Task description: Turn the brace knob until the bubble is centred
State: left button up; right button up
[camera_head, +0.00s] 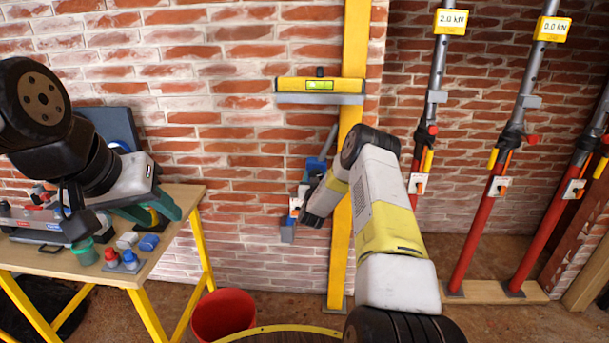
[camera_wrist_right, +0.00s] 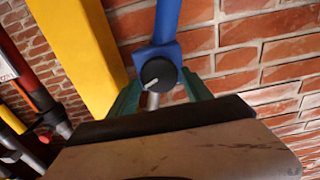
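The brace (camera_head: 315,165) is a blue tube and block beside the yellow post, low on the brick wall. In the right wrist view its round black knob (camera_wrist_right: 158,75) has a pale pointer line and sits on the blue block. My right gripper (camera_wrist_right: 160,95) has its green fingers apart on either side of the knob; I cannot tell whether they touch it. The yellow spirit level (camera_head: 290,84) rests on a grey ledge across the post; its green vial shows, but the bubble is too small to place. My left gripper (camera_head: 150,212) hangs over the table, its finger gap unclear.
A wooden table (camera_head: 180,196) with yellow legs holds small coloured items at the left. A red bucket (camera_head: 222,315) stands on the floor. Red and grey props (camera_head: 480,230) with yellow load displays stand at the right. The yellow post (camera_head: 345,240) is close to my right arm.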

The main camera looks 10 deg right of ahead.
jog(key=c, duration=0.9)
jog(key=shift+m, duration=0.4)
jog(key=m, duration=0.3)
jog(key=shift+s+d+f+m, duration=0.1)
jog(key=shift+m, duration=1.6)
jog(key=o, duration=1.3)
